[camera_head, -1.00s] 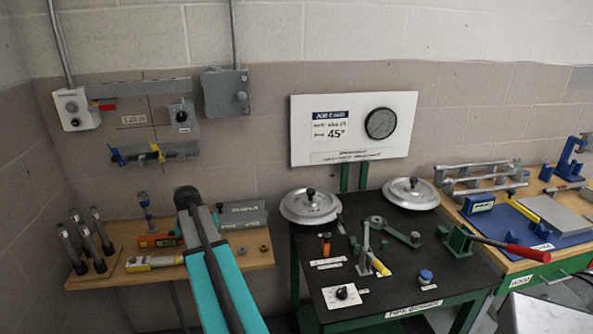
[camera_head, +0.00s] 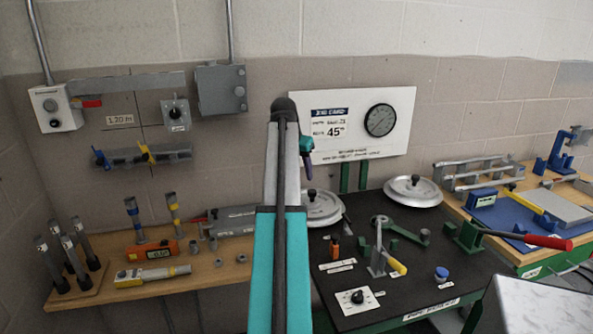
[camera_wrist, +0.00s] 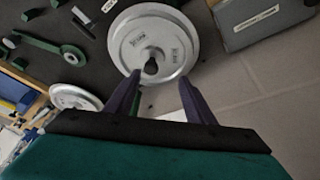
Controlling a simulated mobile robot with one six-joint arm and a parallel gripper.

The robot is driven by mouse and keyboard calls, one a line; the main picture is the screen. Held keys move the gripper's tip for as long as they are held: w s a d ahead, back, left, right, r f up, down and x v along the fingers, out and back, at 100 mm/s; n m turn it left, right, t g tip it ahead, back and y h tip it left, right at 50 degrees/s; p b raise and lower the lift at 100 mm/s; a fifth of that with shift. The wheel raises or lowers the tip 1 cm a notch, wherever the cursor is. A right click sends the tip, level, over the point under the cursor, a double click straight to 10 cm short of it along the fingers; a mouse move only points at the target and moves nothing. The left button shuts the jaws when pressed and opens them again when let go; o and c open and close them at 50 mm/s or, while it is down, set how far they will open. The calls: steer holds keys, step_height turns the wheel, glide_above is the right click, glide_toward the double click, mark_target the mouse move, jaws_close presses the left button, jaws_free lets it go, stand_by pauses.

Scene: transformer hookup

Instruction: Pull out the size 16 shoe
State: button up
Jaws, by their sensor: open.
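Two round grey metal discs with black knobs lie at the back of the dark bench, the left disc (camera_head: 322,208) partly behind my arm and the right disc (camera_head: 412,191) in clear view. I cannot read a size 16 mark on either. In the wrist view the left disc (camera_wrist: 152,25) fills the upper middle, its lettering too small to read. The right disc (camera_wrist: 75,97) shows at the left. My gripper (camera_wrist: 159,76) is open and empty, its purple fingers in front of the left disc's lower edge. In the head view my gripper (camera_head: 308,163) is in front of the job card board.
The job card board (camera_head: 345,125) with a dial stands behind the bench. A lever tool with a yellow handle (camera_head: 397,267) stands mid-bench. A red-handled green tool (camera_head: 466,236) is at the right. A wooden shelf (camera_head: 205,282) at the left holds several tools and a grey case (camera_head: 232,220).

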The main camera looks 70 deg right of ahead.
mark_target(312, 190)
steer(key=shift+s+d+r+m, duration=0.2)
steer(key=shift+s+d+r, duration=0.2)
steer(key=shift+s, duration=0.15)
steer(key=shift+s+d+r+m, duration=0.25)
steer(key=shift+s+r, duration=0.1)
steer(key=shift+s, duration=0.15)
steer(key=shift+w+f, duration=0.1)
steer(key=shift+f, duration=0.05)
steer(key=shift+p+x, duration=0.8)
steer(key=shift+x, duration=5.95)
jaws_close()
